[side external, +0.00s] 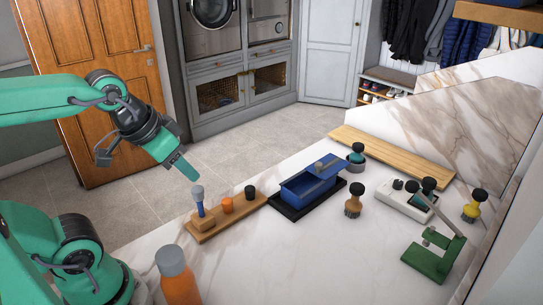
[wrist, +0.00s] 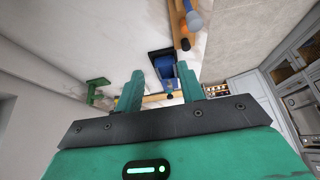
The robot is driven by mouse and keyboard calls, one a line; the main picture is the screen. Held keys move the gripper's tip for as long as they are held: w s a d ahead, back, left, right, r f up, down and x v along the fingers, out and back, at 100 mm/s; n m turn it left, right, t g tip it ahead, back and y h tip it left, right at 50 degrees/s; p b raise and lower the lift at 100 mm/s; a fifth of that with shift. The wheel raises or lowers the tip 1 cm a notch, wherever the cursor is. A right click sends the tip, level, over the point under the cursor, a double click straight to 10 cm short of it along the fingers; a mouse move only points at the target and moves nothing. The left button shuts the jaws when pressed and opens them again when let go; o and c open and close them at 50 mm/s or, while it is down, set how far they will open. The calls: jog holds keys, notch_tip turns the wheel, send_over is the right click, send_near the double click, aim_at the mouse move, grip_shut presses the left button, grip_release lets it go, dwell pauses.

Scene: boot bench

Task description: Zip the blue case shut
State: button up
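The blue case (side external: 303,196) sits on a black base in the middle of the bench. A flat blue lid panel (side external: 338,168) lies over its back right part, and the front left part looks uncovered. A grey strip with a small pale knob (side external: 318,166) shows on top; I cannot tell if this is the zip pull. My gripper (side external: 189,174) hangs in the air left of the case, above a wooden rack, pointing down and right. In the wrist view its two fingers (wrist: 160,71) are apart with nothing held, and the blue case (wrist: 165,66) shows beyond them.
The wooden rack (side external: 205,234) left of the case holds a blue-handled tool, an orange piece and a black piece. An orange bottle (side external: 177,280) stands at the front. A brush (side external: 353,203), white tray (side external: 391,200) and green stand (side external: 428,260) stand right. Bench between bottle and stand is clear.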

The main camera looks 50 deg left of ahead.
jog(key=shift+w+r, duration=0.2)
jog(key=shift+w, duration=0.1)
jog(key=c, duration=0.3)
jog(key=w+r, duration=0.1)
jog(key=w, duration=0.2)
jog(key=w+r, duration=0.2)
jog(key=w, duration=0.2)
jog(key=w+r, duration=0.1)
jog(key=w, duration=0.2)
jog(key=shift+w+d+r, duration=0.1)
jog(key=shift+w+r, duration=0.25)
jog(key=shift+w, duration=0.05)
grip_shut()
jog(key=w+g, duration=0.1)
jog(key=w, duration=1.1)
jog(key=w+f, duration=0.6)
jog(key=w, duration=0.4)
jog(key=w+d+f, duration=0.1)
jog(key=w+f, duration=0.5)
jog(key=w, duration=0.4)
jog(key=shift+d+f+g, duration=0.25)
jog(key=shift+g, duration=0.15)
